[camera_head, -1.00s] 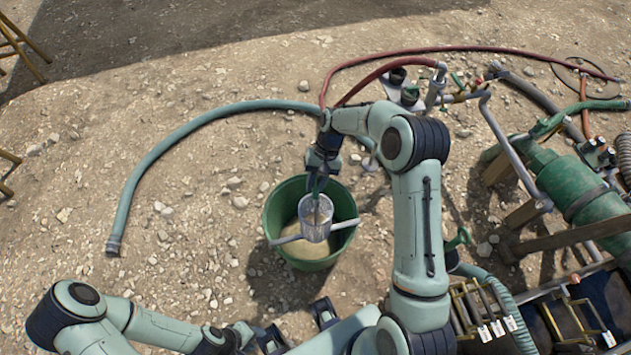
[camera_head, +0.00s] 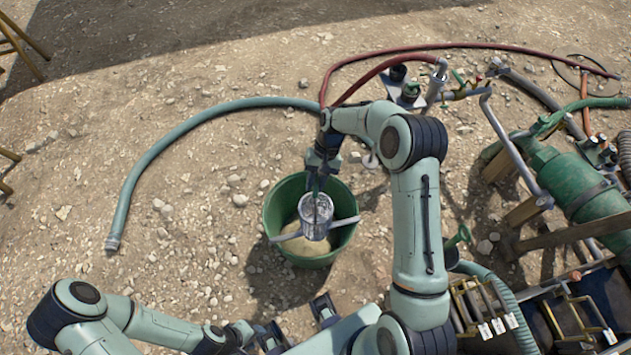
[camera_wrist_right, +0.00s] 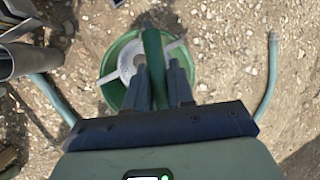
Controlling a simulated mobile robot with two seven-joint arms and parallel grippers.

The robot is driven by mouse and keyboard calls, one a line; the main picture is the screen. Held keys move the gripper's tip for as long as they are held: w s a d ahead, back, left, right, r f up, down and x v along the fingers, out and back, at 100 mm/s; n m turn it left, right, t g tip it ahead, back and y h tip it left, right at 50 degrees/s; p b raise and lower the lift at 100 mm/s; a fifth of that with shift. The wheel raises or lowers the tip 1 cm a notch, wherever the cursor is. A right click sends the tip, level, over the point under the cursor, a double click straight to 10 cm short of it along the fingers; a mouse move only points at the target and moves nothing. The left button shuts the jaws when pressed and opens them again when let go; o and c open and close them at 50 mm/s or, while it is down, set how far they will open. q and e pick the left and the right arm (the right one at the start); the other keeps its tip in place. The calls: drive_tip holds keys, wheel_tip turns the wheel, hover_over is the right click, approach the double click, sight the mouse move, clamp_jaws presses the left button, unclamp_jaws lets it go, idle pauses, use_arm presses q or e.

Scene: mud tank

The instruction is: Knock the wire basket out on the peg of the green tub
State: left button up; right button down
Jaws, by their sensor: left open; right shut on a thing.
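The green tub (camera_head: 272,207) stands on the ground in the middle of the head view, with pale brown contents inside. A pale grey bar (camera_head: 345,221) crosses it and shows on both sides of the wire basket (camera_head: 316,222). My right gripper (camera_head: 318,180) is shut on the basket's green handle (camera_wrist_right: 153,50) and holds the basket upright over the tub's middle. Whether the basket touches the bar is unclear. In the right wrist view, the basket (camera_wrist_right: 127,65) is partly hidden by the handle and fingers. My left gripper (camera_head: 272,338) is open and empty, low in the head view.
A pale green hose (camera_head: 140,170) curves over the gravel left of the tub. Red hoses (camera_head: 450,47) and a valve stand (camera_head: 408,92) lie behind. A green cylinder (camera_head: 580,190) and machine frame fill the right side. Bare gravel is free at the left.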

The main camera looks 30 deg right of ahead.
drive_tip(key=shift+r, duration=0.1)
drive_tip(key=shift+r+p, duration=1.1)
drive_tip(key=shift+r, duration=0.7)
drive_tip(key=shift+r+p, duration=1.3)
drive_tip(key=shift+r, duration=1.4)
use_arm(q)
drive_tip(key=w+r, duration=0.3)
drive_tip(key=r, duration=0.2)
drive_tip(key=shift+w+r, duration=0.15)
drive_tip(key=shift+r, duration=0.2)
